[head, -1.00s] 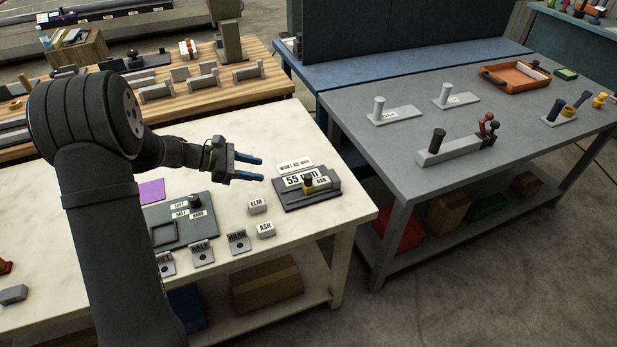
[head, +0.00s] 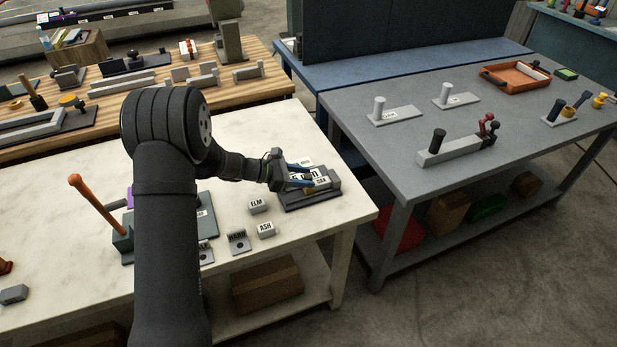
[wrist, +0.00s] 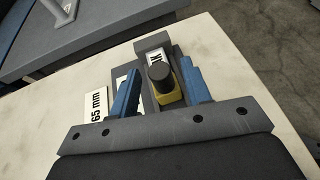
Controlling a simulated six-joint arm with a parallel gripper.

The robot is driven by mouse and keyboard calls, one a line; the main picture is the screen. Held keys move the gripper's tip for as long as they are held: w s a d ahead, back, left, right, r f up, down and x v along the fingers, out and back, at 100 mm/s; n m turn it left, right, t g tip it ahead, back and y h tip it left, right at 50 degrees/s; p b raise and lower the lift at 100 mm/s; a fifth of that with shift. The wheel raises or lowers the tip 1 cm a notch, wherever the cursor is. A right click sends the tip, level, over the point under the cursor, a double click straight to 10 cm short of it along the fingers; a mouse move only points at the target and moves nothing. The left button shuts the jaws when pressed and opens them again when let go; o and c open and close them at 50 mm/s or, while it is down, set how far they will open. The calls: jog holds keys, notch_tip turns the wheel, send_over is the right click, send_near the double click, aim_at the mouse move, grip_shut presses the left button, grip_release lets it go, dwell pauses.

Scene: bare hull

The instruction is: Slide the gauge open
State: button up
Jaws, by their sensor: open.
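The gauge (head: 318,196) is a dark grey block on the right end of the pale bench. Its yellow slider with a black round knob (wrist: 161,77) shows in the wrist view. My gripper (head: 303,176) is open over the gauge. In the wrist view its two blue fingers (wrist: 162,88) stand one on each side of the yellow slider, with a gap to the left finger. Whether the right finger touches the slider cannot be told. White labels on the gauge are partly hidden by my fingers. A "65 mm" label (wrist: 96,106) lies left of the fingers.
Two small blocks marked ELM (head: 258,205) and ASH (head: 265,229) stand left of the gauge on the pale bench (head: 345,215). A fixture with an orange lever (head: 95,205) rises farther left. A grey table (head: 460,190) stands to the right across a gap.

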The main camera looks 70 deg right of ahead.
jog(key=shift+x, duration=0.95)
jog(key=shift+c, duration=0.2)
grip_shut()
jog(key=shift+w+a, duration=1.3)
jog(key=shift+w, duration=0.05)
jog(key=shift+o, duration=0.2)
grip_release()
jog(key=v, duration=1.7)
jog(key=shift+w, duration=0.2)
